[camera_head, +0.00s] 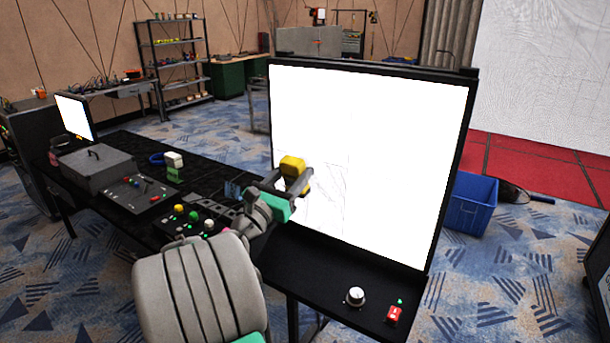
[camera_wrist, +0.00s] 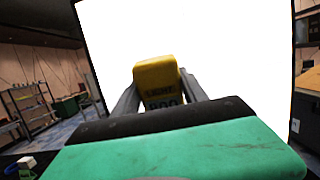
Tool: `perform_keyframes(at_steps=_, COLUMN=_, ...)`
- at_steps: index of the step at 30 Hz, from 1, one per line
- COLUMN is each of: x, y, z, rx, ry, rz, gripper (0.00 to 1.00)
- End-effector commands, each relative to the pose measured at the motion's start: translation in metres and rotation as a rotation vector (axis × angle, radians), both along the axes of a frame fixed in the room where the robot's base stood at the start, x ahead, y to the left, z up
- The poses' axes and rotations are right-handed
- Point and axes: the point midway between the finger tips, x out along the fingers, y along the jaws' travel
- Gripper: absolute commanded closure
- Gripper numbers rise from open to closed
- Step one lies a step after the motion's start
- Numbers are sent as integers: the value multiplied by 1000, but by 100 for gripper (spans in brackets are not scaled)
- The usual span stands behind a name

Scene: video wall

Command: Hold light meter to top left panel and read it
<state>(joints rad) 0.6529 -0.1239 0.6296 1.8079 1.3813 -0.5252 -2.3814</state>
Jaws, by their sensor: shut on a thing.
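A yellow light meter (camera_head: 292,166) is held between the fingers of my gripper (camera_head: 290,181), in front of the left part of a large bright white panel (camera_head: 385,150). The panel stands in a black frame, and faint seam lines show on it. In the wrist view, the yellow meter (camera_wrist: 158,78) sits between the two dark fingers of my gripper (camera_wrist: 160,92), with the white panel (camera_wrist: 225,50) behind it. Dark lettering shows on the meter, partly hidden by my gripper's body. I cannot tell whether the meter touches the panel.
A black table (camera_head: 130,150) at left carries a grey case (camera_head: 97,163), a control box (camera_head: 140,192) and coloured knobs. A white knob (camera_head: 355,296) and a red block (camera_head: 394,314) sit below the panel. A blue bin (camera_head: 467,203) stands on the floor at right.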

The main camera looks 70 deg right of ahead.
Motion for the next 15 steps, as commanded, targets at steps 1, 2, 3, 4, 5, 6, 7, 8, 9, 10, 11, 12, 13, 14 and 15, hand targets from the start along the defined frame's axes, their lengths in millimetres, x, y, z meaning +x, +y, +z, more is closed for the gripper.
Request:
perform_keyframes(at_steps=1, x=3, y=9, z=0, rx=0, ry=1, rz=5, gripper=98)
perform_keyframes(at_steps=2, x=4, y=14, z=1, rx=-1, ry=0, rz=5, gripper=98)
perform_keyframes(at_steps=3, x=5, y=21, z=1, rx=-1, ry=0, rz=4, gripper=98)
perform_keyframes(at_steps=4, x=6, y=26, z=-3, rx=-2, ry=-2, rz=5, gripper=98)
perform_keyframes(at_steps=5, x=6, y=31, z=-7, rx=-5, ry=-5, rz=6, gripper=98)
perform_keyframes(at_steps=6, x=7, y=37, z=-8, rx=-5, ry=-5, rz=5, gripper=98)
perform_keyframes(at_steps=7, x=8, y=41, z=-8, rx=-5, ry=-4, rz=4, gripper=98)
perform_keyframes(at_steps=8, x=8, y=46, z=-8, rx=-5, ry=-5, rz=5, gripper=98)
perform_keyframes(at_steps=9, x=8, y=52, z=-9, rx=-3, ry=-6, rz=4, gripper=98)
perform_keyframes(at_steps=10, x=9, y=53, z=-8, rx=-5, ry=-6, rz=3, gripper=98)
perform_keyframes(at_steps=11, x=10, y=56, z=-8, rx=-6, ry=-6, rz=2, gripper=98)
perform_keyframes(at_steps=12, x=11, y=59, z=-8, rx=-6, ry=-5, rz=2, gripper=98)
perform_keyframes(at_steps=13, x=11, y=61, z=-8, rx=-6, ry=-5, rz=1, gripper=98)
perform_keyframes(at_steps=14, x=11, y=63, z=-8, rx=-6, ry=-5, rz=1, gripper=98)
perform_keyframes(at_steps=15, x=12, y=67, z=-8, rx=-6, ry=-5, rz=2, gripper=98)
